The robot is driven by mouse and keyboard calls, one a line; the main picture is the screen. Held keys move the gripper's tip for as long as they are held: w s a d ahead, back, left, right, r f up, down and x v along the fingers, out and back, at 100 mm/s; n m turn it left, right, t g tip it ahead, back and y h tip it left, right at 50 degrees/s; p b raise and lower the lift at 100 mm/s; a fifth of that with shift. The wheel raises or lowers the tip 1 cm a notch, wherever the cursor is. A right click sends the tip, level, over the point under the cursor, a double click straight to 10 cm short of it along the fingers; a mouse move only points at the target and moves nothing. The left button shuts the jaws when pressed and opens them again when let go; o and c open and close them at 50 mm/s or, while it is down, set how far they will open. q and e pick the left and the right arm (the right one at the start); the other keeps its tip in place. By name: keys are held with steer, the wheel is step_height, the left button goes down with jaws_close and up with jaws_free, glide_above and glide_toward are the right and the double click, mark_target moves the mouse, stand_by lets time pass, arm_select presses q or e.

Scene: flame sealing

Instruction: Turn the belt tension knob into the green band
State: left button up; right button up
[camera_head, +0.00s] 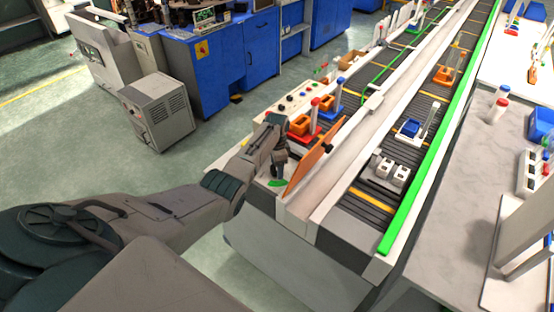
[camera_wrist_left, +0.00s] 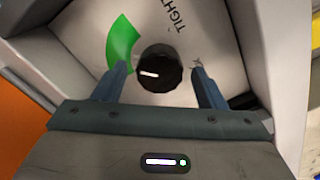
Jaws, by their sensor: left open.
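The belt tension knob (camera_wrist_left: 159,69) is a round black knob with a white pointer line, on a white panel. The green band (camera_wrist_left: 122,43) curves on the panel to the knob's upper left in the left wrist view; the pointer line points left, below the band's main part. In the head view the green band (camera_head: 275,184) shows at the conveyor's near left end, and the knob is hard to make out there. My left gripper (camera_wrist_left: 162,78) is open, its fingers on either side of the knob; contact cannot be told. In the head view it (camera_head: 279,170) reaches down at the panel. My right gripper is not in view.
An orange plate (camera_head: 316,156) stands tilted just right of my left gripper. Two conveyor lanes (camera_head: 372,200) with trays and parts run away to the back. A grey marble-topped table (camera_head: 470,140) is at right. Green floor lies open at left.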

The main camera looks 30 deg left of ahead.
arm_select(q)
step_height(320, 180, up, 10)
steer(key=b, duration=0.2)
steer(key=shift+r, duration=0.25)
steer(key=shift+a, duration=0.1)
stand_by(0.3)
